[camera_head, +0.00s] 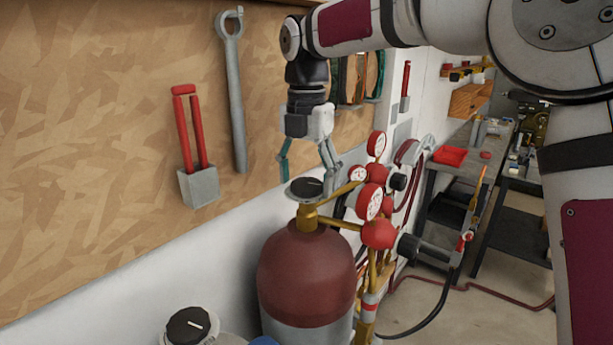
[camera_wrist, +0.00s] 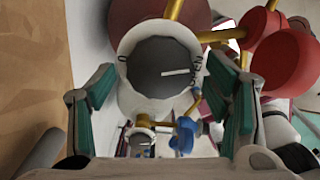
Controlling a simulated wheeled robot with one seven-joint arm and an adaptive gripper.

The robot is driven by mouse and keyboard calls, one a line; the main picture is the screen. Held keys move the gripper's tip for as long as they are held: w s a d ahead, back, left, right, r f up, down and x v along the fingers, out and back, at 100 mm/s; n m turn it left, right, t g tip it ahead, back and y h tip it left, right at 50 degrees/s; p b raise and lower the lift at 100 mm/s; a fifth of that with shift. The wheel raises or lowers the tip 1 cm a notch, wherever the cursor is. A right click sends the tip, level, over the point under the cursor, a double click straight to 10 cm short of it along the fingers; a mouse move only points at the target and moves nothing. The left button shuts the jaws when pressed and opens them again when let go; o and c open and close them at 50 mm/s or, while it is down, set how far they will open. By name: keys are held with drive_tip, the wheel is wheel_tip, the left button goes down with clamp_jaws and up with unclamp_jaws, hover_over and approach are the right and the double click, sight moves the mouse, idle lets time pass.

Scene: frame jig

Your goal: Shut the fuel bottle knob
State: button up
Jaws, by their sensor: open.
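The dark red bottle (camera_head: 305,270) stands against the wall, with a brass valve and a dark round knob (camera_head: 306,188) on top. In the wrist view the grey knob (camera_wrist: 165,70) sits inside a pale ring (camera_wrist: 128,98). Its white mark points right, towards lettering that reads like "OPEN". My gripper (camera_head: 307,168) is open, pointing down just above the knob. In the wrist view its teal-padded fingers lie on either side of the ring. Contact cannot be made out.
Red gauges and a regulator (camera_head: 378,233) stand close to the right of the knob. A second bottle's dark knob (camera_head: 188,325) is at the lower left. A wooden board (camera_head: 90,130) with hanging tools is behind. A workbench (camera_head: 470,170) stands at the right.

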drive_tip(key=c, duration=1.1)
drive_tip(key=shift+c, duration=0.2)
